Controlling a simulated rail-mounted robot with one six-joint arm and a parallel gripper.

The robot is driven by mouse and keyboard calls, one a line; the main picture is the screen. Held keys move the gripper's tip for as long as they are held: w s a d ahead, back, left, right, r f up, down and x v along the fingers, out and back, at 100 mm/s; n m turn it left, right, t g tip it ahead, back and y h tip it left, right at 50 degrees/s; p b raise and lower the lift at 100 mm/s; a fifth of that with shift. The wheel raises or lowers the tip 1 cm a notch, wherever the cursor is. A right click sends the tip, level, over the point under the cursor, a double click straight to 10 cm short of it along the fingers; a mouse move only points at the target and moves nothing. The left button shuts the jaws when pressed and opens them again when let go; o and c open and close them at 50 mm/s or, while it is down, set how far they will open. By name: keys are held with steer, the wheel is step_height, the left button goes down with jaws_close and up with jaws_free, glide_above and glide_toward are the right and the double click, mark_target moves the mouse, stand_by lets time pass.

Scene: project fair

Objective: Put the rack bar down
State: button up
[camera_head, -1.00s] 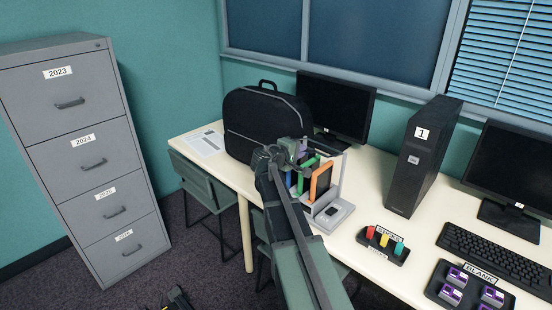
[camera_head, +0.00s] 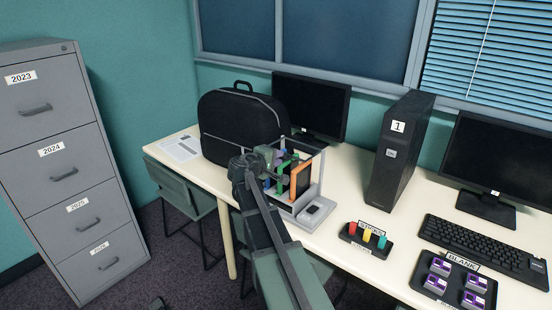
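A small rack (camera_head: 313,196) with a light grey base and a thin upright frame stands on the desk, right of the black bag. Blue, green and orange upright pieces show in it; the orange one (camera_head: 300,180) is nearest the front. Thin bars run along the top of the frame, but I cannot tell which piece is the rack bar. My gripper (camera_head: 275,168) is at the left side of the rack, close to the coloured pieces. My arm hides part of the rack's left side. The fingers are too small and covered to show whether they are open or hold anything.
The black bag (camera_head: 240,125) stands close behind my gripper. A monitor (camera_head: 312,105), a black computer tower (camera_head: 400,150) and a block tray (camera_head: 350,238) are around the rack. Paper (camera_head: 180,149) lies at the desk's left end. Some bare desk (camera_head: 340,190) shows right of the rack.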

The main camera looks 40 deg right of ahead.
steer(key=shift+o, duration=1.4)
steer(key=p+v, duration=0.2)
steer(key=v, duration=0.8)
steer(key=shift+a, duration=0.4)
steer(key=shift+s, duration=0.15)
